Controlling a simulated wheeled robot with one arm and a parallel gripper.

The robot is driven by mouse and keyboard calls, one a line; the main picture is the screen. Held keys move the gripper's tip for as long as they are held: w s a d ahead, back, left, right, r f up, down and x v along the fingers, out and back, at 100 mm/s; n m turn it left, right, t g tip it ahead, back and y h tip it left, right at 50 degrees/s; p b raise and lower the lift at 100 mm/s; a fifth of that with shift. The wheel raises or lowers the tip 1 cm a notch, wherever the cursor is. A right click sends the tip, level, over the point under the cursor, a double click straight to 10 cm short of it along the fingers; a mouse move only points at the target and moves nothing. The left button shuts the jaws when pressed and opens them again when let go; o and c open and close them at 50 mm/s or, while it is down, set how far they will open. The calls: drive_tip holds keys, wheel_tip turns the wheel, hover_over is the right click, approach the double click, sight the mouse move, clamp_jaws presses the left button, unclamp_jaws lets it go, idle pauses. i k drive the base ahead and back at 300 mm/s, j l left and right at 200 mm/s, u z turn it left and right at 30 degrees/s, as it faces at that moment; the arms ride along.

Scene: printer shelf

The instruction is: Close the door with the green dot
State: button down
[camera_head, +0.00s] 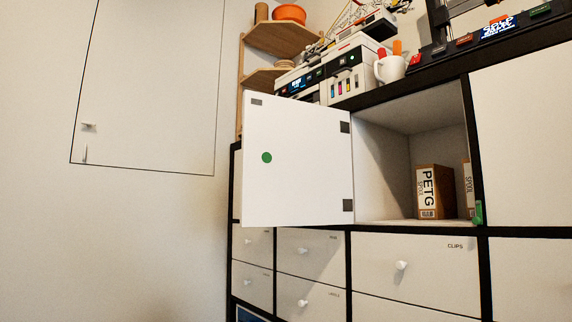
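The white door (298,180) with the green dot (267,157) stands wide open, swung out to the left of its compartment. Its hinges show on its right edge, beside the compartment opening. The open compartment (385,170) holds a brown box (434,192) labelled PETG and part of a second box (467,188) labelled SPOOL. A small green piece (478,213) sits at the lower right edge of the opening. My gripper is not in view.
White drawers with knobs, one labelled CLIPS (415,270), lie below the door. A printer (352,68) and a white mug (389,68) stand on the cabinet top. Wooden corner shelves (272,40) are behind.

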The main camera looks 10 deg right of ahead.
sight(296, 158)
drive_tip(key=i+j+z, duration=0.1)
drive_tip(key=z, duration=0.3)
drive_tip(key=i+j+z, duration=0.15)
drive_tip(key=z, duration=0.3)
drive_tip(key=i+j+z, duration=0.1)
drive_tip(key=j+z, duration=0.15)
drive_tip(key=z, duration=0.15)
drive_tip(key=j+z, duration=0.2)
drive_tip(key=z, duration=0.25)
drive_tip(key=i+j+z, duration=0.1)
drive_tip(key=j+z, duration=0.3)
drive_tip(key=j, duration=1.85)
